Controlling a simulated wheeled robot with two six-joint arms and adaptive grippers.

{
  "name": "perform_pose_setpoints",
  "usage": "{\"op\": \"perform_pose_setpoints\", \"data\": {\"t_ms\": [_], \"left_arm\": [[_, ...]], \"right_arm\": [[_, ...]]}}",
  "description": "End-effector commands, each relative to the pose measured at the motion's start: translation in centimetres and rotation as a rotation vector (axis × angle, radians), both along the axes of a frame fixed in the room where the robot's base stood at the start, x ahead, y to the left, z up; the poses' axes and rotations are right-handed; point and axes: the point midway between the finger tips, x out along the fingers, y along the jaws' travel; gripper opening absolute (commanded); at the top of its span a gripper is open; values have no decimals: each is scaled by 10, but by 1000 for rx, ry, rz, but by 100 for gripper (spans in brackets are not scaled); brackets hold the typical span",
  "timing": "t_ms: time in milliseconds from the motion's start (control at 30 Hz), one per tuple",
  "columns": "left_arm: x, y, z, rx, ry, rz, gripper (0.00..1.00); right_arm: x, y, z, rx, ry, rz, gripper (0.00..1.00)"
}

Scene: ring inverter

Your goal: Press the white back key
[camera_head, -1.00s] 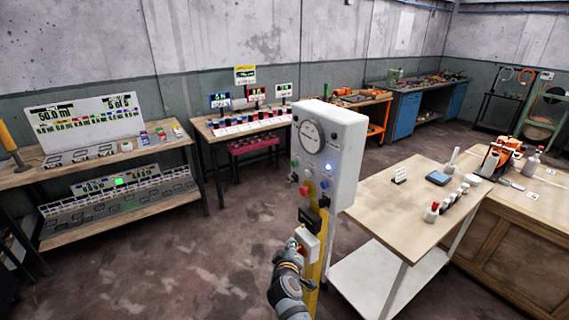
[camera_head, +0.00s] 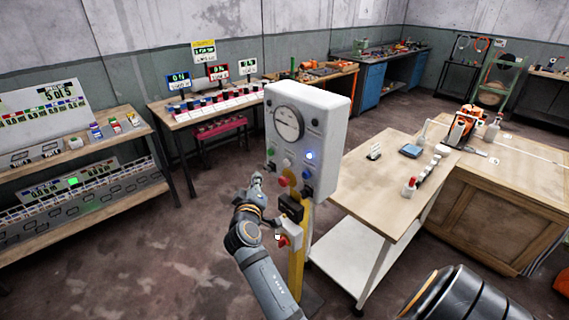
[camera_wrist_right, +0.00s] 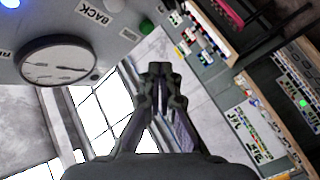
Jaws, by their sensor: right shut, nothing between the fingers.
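A white control box (camera_head: 327,110) with a round gauge stands on a yellow post. Small coloured buttons and a lit blue lamp (camera_head: 310,155) are on its face. My right gripper (camera_head: 257,179) is shut and empty, left of the box's lower face and apart from it in the picture. In the right wrist view the shut fingers (camera_wrist_right: 160,75) show against a window-like bright background. The box face fills the upper left there, with a BACK label (camera_wrist_right: 94,14), a pale key (camera_wrist_right: 112,5) beside it near the top edge, and a green button (camera_wrist_right: 146,26).
A black block and a white switch box with a red knob (camera_head: 283,241) sit on the post below. A wooden table (camera_head: 375,205) stands close on the right. Workbenches line the left and back. The floor left of the post is clear.

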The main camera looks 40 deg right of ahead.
Motion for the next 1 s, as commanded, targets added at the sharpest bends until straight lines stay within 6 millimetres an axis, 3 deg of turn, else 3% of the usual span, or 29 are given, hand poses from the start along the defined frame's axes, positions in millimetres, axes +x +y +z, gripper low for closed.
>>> {"op": "perform_pose_setpoints", "data": {"t_ms": [300,500,1000], "left_arm": [[10,0,21,1,-16,-1,66],[10,0,21,1,-16,-1,66],[9,0,21,1,-13,-1,66]], "right_arm": [[3,-47,2,-10,6,2,0],[4,-71,-2,-9,6,-1,0],[5,-82,-2,-5,6,-1,0]]}}
